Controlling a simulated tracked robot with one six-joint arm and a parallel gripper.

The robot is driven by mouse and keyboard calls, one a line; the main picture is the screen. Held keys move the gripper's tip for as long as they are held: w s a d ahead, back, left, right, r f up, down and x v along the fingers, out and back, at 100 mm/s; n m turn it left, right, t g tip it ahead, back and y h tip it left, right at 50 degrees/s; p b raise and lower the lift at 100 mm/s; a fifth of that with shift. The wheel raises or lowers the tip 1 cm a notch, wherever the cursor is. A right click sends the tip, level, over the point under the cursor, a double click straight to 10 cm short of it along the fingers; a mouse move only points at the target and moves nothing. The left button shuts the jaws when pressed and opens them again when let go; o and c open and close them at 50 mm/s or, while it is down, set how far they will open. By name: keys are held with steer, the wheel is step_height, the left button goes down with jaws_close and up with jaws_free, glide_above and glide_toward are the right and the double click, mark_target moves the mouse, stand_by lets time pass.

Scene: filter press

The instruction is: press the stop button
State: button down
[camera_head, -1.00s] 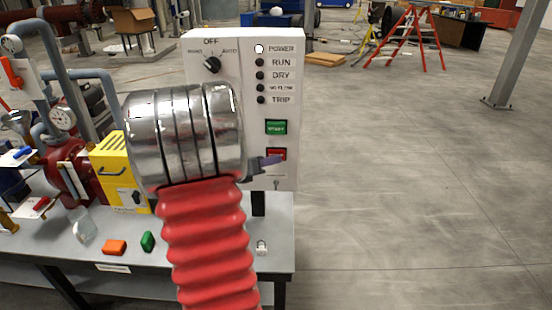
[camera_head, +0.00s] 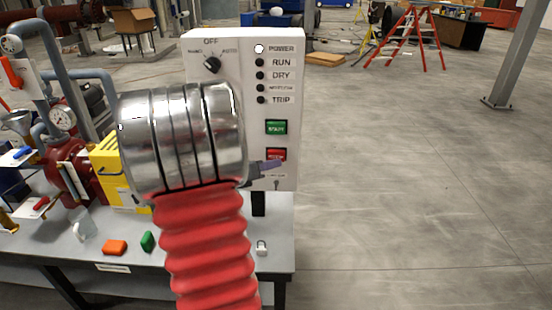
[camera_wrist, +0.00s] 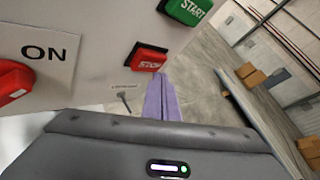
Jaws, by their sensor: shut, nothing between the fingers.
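The red stop button (camera_head: 276,154) is on the white control panel (camera_head: 292,200), below the green start button (camera_head: 275,127). In the wrist view the stop button (camera_wrist: 149,60) shows its white lettering, with the start button (camera_wrist: 188,9) to its upper right. My gripper (camera_head: 276,164) is shut and empty, its purple fingertips overlapping the lower edge of the stop button in the head view. In the wrist view the fingertips (camera_wrist: 161,80) lie just below the button. I cannot tell whether they touch it. My wrist hides the panel's lower left.
A selector knob (camera_head: 212,65) and several indicator lamps (camera_head: 260,62) are higher on the panel. A key switch (camera_wrist: 124,96) sits below the stop button. A padlock (camera_head: 261,247), green block (camera_head: 147,241) and orange block (camera_head: 115,247) lie on the table.

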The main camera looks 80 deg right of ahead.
steer(key=a, duration=0.2)
steer(key=s+a, duration=0.1)
steer(key=a, duration=0.2)
stand_by(0.5)
steer(key=shift+m, duration=0.3)
stand_by(0.8)
